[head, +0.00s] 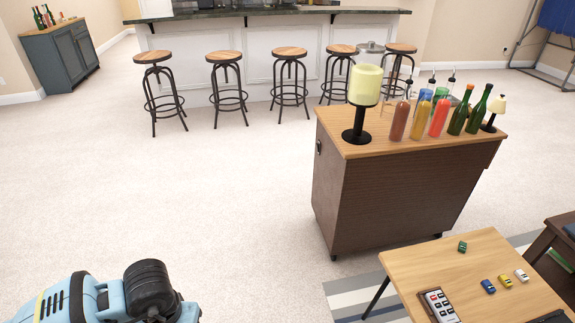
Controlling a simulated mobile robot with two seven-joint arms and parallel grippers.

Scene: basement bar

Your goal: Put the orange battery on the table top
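I cannot make out an orange battery anywhere in the head view. A low table with a light wood top (415,268) stands at the bottom right, cut off by the frame's edge. Part of my own light blue and black arm shows at the bottom left. Neither gripper is in view.
A brown bar cabinet (355,205) holds a candle lamp (365,85) and several bottles (439,117). Small toy cars (488,286) and a remote (441,306) lie on the low table. Several stools (290,54) line the back counter (255,15). The carpet (180,190) is clear at centre left.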

